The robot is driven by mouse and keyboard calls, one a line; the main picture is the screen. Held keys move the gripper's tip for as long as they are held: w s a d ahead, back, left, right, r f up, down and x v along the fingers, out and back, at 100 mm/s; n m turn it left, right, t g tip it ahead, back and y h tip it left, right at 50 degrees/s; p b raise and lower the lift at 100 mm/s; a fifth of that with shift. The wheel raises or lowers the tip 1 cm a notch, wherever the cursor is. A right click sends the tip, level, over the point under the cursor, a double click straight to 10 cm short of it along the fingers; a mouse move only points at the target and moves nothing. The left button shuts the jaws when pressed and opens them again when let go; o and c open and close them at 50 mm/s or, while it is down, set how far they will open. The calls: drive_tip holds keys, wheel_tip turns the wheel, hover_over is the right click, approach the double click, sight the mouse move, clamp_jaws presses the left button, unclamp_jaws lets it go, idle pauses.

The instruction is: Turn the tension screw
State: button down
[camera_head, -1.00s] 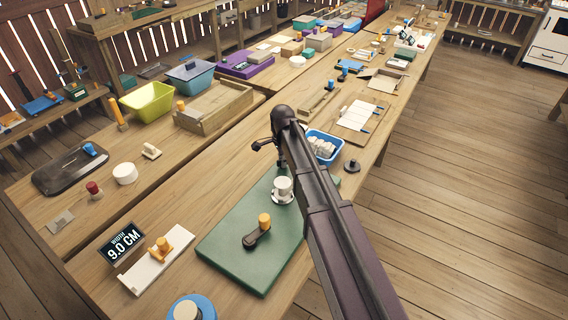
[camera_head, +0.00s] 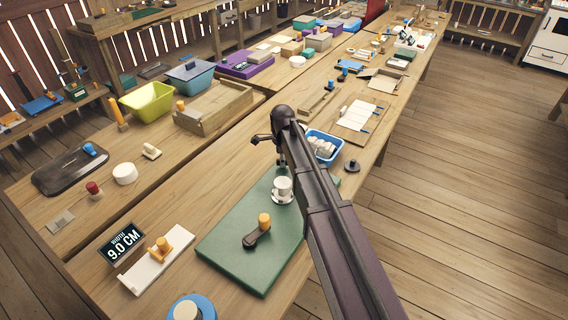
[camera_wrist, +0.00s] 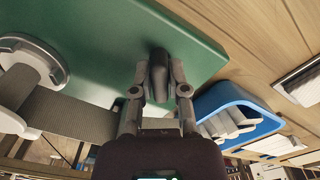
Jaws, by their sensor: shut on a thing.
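My gripper (camera_wrist: 158,85) is shut on a dark, rounded knob (camera_wrist: 158,65), which appears to be the tension screw, over the green board (camera_wrist: 95,45). A white flanged spool (camera_wrist: 28,75) stands on the board to the left in the wrist view, with a grey strap (camera_wrist: 75,117) running from it behind the gripper. In the head view my gripper (camera_head: 281,160) is at the board's far end, just beyond the white spool (camera_head: 283,188). The knob is hidden there by my arm. A dark crank with an orange handle (camera_head: 264,221) is on the nearer part of the board (camera_head: 235,262).
A blue bin with pale rolls (camera_head: 324,143) stands close beside my arm; it also shows in the wrist view (camera_wrist: 235,103). A dark knob on a base (camera_head: 352,165) is at the table's right edge.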

drive_tip(key=shift+s+d+m, duration=0.1)
drive_tip(key=shift+s+m, duration=0.05)
drive_tip(key=shift+m, duration=0.55)
drive_tip(key=shift+m, duration=2)
drive_tip(key=c, duration=0.8)
unclamp_jaws()
drive_tip(key=shift+o, duration=0.2)
